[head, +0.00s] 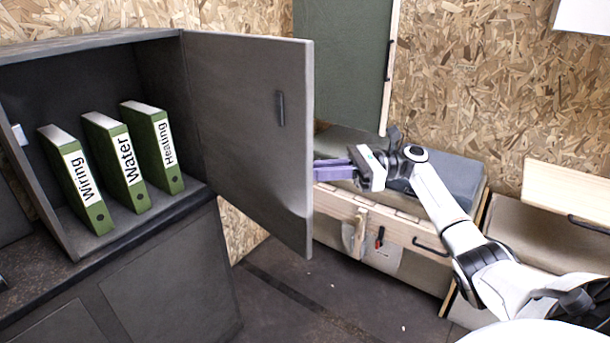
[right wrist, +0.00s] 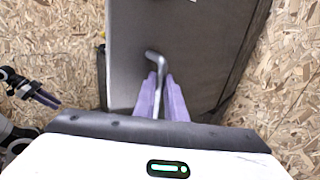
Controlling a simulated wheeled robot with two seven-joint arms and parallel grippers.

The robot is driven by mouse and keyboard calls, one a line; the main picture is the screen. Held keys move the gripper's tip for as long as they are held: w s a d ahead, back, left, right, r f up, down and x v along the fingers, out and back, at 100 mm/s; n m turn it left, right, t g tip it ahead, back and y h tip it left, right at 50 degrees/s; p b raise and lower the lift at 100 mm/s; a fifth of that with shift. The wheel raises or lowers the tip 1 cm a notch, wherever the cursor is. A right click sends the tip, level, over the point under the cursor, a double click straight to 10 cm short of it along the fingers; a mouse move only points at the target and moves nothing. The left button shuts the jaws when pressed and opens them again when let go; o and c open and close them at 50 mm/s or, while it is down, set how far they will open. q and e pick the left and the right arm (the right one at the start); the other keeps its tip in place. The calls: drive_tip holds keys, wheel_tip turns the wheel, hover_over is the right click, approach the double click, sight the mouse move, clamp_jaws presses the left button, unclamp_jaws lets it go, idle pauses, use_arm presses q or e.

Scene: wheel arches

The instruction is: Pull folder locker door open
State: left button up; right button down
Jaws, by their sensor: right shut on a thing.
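The grey folder locker door (head: 250,130) stands swung wide open, hinged at the locker's right side in the head view. My right gripper (head: 330,170) is beside its free edge, its purple fingertips partly hidden behind the door. In the right wrist view the right gripper (right wrist: 160,95) is shut on a grey bent door handle (right wrist: 155,62), which lies between its fingers on the door panel (right wrist: 180,35). The locker (head: 90,40) is open, with several green folders visible inside. My left gripper (right wrist: 42,97) shows small at the left of the wrist view; its jaw gap is unclear.
Green folders labelled Wiring (head: 82,185), Water (head: 122,160) and Heating (head: 160,145) stand leaning in the locker. A wooden bench with drawers (head: 390,225) and a grey cushion (head: 450,175) stand behind my right arm. Floor (head: 320,290) is clear in front of the bench.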

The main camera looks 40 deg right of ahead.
drive_tip(key=shift+w+r, duration=0.1)
drive_tip(key=shift+w, duration=0.3)
drive_tip(key=c, duration=2)
unclamp_jaws()
drive_tip(key=shift+w+a, duration=0.1)
drive_tip(key=shift+w, duration=0.05)
drive_tip(key=shift+o, duration=1)
drive_tip(key=shift+w+f, duration=0.2)
drive_tip(key=shift+f, duration=0.05)
drive_tip(key=b+v, duration=0.1)
drive_tip(key=v, duration=0.9)
drive_tip(key=shift+s, duration=0.4)
